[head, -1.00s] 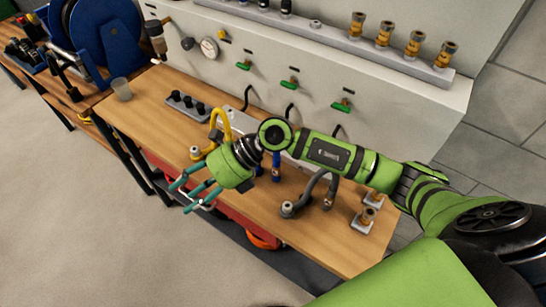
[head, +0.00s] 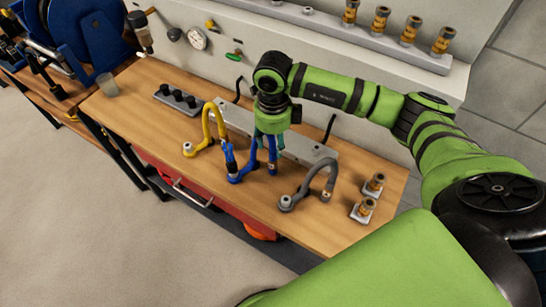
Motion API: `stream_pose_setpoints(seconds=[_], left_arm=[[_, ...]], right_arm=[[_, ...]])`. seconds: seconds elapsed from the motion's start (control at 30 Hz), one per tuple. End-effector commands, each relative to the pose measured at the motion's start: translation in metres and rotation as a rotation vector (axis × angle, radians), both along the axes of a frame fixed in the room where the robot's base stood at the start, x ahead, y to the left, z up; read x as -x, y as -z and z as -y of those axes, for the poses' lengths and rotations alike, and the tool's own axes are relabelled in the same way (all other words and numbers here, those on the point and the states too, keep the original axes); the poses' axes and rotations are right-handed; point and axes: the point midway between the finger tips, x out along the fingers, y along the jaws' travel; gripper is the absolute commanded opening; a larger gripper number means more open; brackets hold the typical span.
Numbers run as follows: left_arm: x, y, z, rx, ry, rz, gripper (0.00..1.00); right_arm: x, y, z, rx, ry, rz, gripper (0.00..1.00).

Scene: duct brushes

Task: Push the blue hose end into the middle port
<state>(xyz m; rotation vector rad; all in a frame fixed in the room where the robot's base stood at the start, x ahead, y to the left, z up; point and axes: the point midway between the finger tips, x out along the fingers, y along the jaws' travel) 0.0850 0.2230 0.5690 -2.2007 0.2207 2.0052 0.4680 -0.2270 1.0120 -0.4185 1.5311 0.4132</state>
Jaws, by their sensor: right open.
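The blue hose (head: 236,178) stands on the bench between the yellow and grey hoses. It bends up from the bench, and blue parts show on both sides of the bend. My right gripper (head: 265,152) points down with its teal fingers open, right over and beside the right-hand blue part. Fingers and hose overlap here, so I cannot tell whether they touch. The grey metal port block (head: 314,150) lies just behind the hoses. Its middle port is hidden by my gripper and the hose. My left gripper is not in view.
The yellow hose (head: 207,122) is to the left and the grey hose (head: 309,185) to the right, both close by. Two brass fittings (head: 364,209) stand at the right bench end. A black-knobbed block (head: 177,101) and a cup (head: 106,84) are at left.

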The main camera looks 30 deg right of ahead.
Motion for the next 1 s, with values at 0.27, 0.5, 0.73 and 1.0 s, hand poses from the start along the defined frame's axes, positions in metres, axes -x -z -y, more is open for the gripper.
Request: stream_pose_setpoints(seconds=[0.27, 0.5, 0.73, 1.0], left_arm=[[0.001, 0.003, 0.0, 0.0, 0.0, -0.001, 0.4], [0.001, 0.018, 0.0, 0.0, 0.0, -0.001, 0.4], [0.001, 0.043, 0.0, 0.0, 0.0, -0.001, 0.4], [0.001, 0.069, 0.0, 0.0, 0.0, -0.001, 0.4]], right_arm=[[0.0, 0.005, -0.001, -0.002, -0.001, -0.001, 0.49], [0.0, 0.028, -0.001, -0.003, -0.001, -0.001, 0.49], [0.0, 0.065, -0.001, -0.003, -0.002, -0.002, 0.49], [0.0, 0.09, -0.001, -0.004, -0.001, 0.0, 0.49]])
